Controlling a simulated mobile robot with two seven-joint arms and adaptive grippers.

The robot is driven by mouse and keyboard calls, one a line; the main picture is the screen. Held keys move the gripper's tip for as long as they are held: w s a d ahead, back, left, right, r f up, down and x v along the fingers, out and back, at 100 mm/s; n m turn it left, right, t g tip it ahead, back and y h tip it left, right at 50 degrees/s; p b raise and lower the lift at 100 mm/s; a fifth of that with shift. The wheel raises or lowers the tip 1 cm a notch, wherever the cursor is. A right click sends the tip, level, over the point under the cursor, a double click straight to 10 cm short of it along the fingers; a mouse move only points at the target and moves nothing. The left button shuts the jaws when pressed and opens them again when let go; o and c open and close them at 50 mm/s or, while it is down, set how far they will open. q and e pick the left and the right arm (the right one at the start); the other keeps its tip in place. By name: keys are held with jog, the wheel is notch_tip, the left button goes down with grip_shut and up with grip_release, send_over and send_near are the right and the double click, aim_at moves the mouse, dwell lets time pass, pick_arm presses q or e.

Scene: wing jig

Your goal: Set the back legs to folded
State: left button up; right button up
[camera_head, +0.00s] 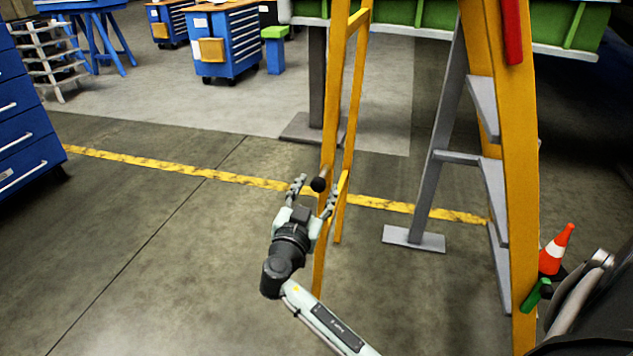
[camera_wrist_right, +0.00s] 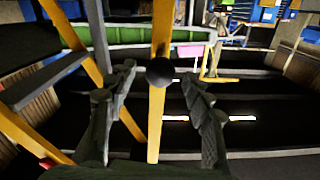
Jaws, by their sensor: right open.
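A yellow stepladder stands with its front rail (camera_head: 520,180) and grey steps at the right of the head view. Its slim yellow back legs (camera_head: 347,130) stand apart from the front, to the left, so the ladder is spread open. A black ball knob (camera_head: 318,184) sits at one back leg. My right gripper (camera_head: 316,190) is open, with a finger on either side of the knob. In the right wrist view the knob (camera_wrist_right: 160,72) is between the open fingers, in front of the yellow leg (camera_wrist_right: 155,118). I cannot tell whether a finger touches it. My left gripper is out of view.
A grey stand (camera_head: 430,170) with a flat foot is between the ladder's legs and front. A green structure (camera_head: 410,14) hangs above. An orange cone (camera_head: 555,250) is at the right. Blue drawers (camera_head: 25,130) are at the left. Floor left of my arm is clear.

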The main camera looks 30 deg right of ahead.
jog(key=shift+x, duration=1.1)
jog(key=shift+c, duration=0.2)
grip_shut()
